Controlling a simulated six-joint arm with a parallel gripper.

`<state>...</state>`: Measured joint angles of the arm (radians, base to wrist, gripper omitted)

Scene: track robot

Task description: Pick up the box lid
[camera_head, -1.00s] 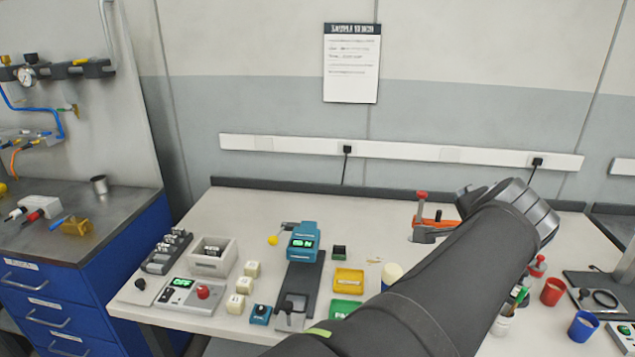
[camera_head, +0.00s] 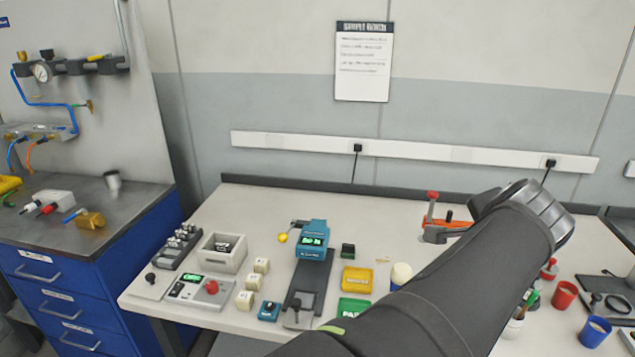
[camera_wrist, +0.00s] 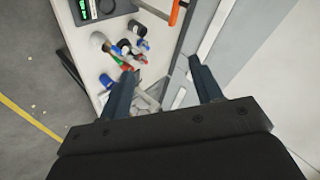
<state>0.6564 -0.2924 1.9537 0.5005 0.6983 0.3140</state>
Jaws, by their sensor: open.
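I cannot pick out a box lid for certain in either view. An open light-grey box (camera_head: 222,254) stands on the left part of the white bench (camera_head: 215,213) with a dark item inside it. A flat yellow tray (camera_head: 357,280) and a green one (camera_head: 354,309) lie near the bench's middle. My gripper (camera_wrist: 163,68) is open and empty in the wrist view, its two fingers wide apart above the bench's edge. In the head view my arm reaches over the bench's right part, well away from the grey box, and hides the gripper's fingers.
A teal device (camera_head: 312,241) on a dark stand is at the bench's middle. White cubes (camera_head: 261,265) and a control box with a red knob (camera_head: 211,287) are near the grey box. An orange clamp (camera_head: 449,228) stands behind my arm. Red and blue cups (camera_head: 593,331) are at right.

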